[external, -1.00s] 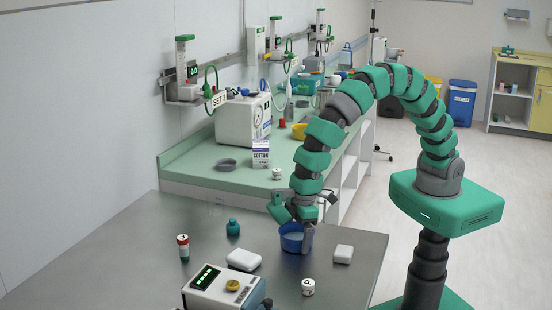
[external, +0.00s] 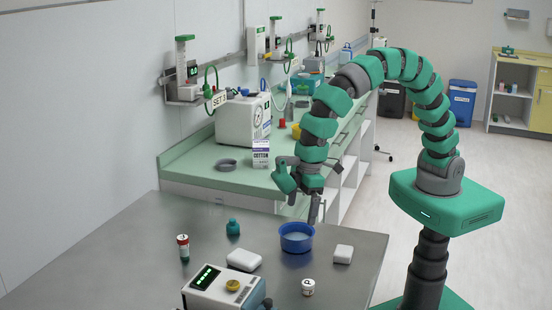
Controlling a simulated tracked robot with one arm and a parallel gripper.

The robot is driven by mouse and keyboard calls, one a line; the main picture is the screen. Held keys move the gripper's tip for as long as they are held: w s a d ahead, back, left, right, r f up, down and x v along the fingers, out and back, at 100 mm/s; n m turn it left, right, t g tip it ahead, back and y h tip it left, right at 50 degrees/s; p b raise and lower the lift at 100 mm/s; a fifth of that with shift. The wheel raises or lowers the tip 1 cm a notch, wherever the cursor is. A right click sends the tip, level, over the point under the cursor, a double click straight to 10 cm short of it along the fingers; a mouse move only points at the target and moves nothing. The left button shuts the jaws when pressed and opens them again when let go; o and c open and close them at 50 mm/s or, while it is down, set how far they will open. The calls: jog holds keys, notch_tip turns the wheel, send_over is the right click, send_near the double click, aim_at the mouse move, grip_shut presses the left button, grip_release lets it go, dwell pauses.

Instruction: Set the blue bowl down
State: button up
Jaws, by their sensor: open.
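The blue bowl (external: 297,240) stands upright on the grey metal table (external: 345,287), near its far right part. My gripper (external: 302,205) is open and empty, just above the bowl. Its fingers point down, and one finger shows just above the bowl's right rim.
Near the bowl are a white box (external: 343,254) on its right, a white rounded block (external: 244,260) on its left and a small labelled jar (external: 308,287) in front.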

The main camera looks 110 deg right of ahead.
jog(key=s+d+r+t, duration=0.15)
jog(key=r+t, duration=0.25)
jog(key=r, duration=1.1)
jog(key=s+d+r+t, duration=0.1)
jog(key=d+r+t, duration=0.2)
jog(key=r, duration=1.3)
jog(key=s+d+r+t, duration=0.1)
jog(key=s+r+t, duration=0.2)
jog(key=s+r, duration=0.3)
jog(key=s+d+r+t, duration=0.2)
jog(key=s+r, duration=0.4)
jog(key=r, duration=1)
jog(key=shift+r+t, duration=0.25)
jog(key=shift+t, duration=0.55)
